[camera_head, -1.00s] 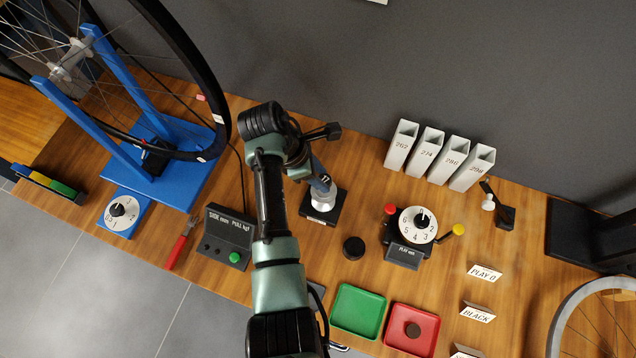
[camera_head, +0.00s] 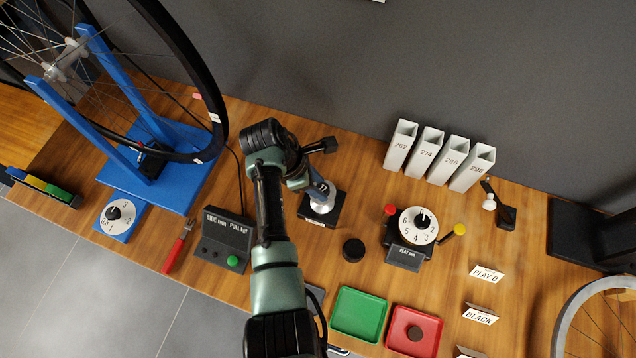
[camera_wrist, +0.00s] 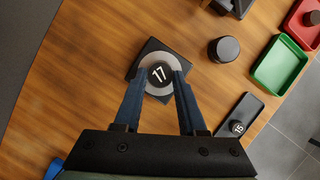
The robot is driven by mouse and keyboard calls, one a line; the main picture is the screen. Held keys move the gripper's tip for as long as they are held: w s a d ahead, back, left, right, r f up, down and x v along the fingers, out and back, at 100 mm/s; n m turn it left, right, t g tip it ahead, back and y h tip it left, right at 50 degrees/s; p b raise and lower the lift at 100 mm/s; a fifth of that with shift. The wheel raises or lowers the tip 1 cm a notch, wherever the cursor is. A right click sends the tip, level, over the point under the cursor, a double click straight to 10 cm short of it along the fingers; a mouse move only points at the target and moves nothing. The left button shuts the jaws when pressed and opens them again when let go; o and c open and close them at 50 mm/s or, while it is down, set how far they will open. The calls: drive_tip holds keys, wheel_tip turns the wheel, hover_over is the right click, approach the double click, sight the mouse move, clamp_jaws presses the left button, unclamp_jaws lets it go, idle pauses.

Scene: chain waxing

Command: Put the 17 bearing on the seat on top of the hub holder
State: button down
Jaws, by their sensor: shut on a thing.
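The 17 bearing (camera_wrist: 159,74) is a dark disc with a white "17" on its top face. My gripper (camera_wrist: 161,75) is shut on it, with a blue-grey finger on each side. The hub holder (camera_head: 321,209) is a pale round post on a square black base, right below my gripper in the head view. In the wrist view its pale ring (camera_wrist: 160,56) shows around the bearing, which looks roughly centred over it. The seat itself is hidden under the bearing. I cannot tell whether the bearing touches it.
A black puck (camera_head: 353,249) and a dial gauge (camera_head: 417,226) stand to the right. In the wrist view, a dark pad (camera_wrist: 240,112) holds another numbered black disc (camera_wrist: 237,127). Green (camera_head: 345,333) and red (camera_head: 430,348) trays lie in front. A control box (camera_head: 224,238) stands left.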

drive_tip(key=shift+c, duration=2.4)
unclamp_jaws()
drive_tip(key=shift+s+f, duration=0.3)
drive_tip(key=shift+f, duration=0.4)
drive_tip(key=shift+r, duration=0.5)
drive_tip(key=w+p+v, duration=0.1)
drive_tip(key=p+v, duration=0.2)
drive_tip(key=v, duration=0.9)
drive_tip(key=shift+r, duration=0.3)
drive_tip(key=shift+s, duration=0.1)
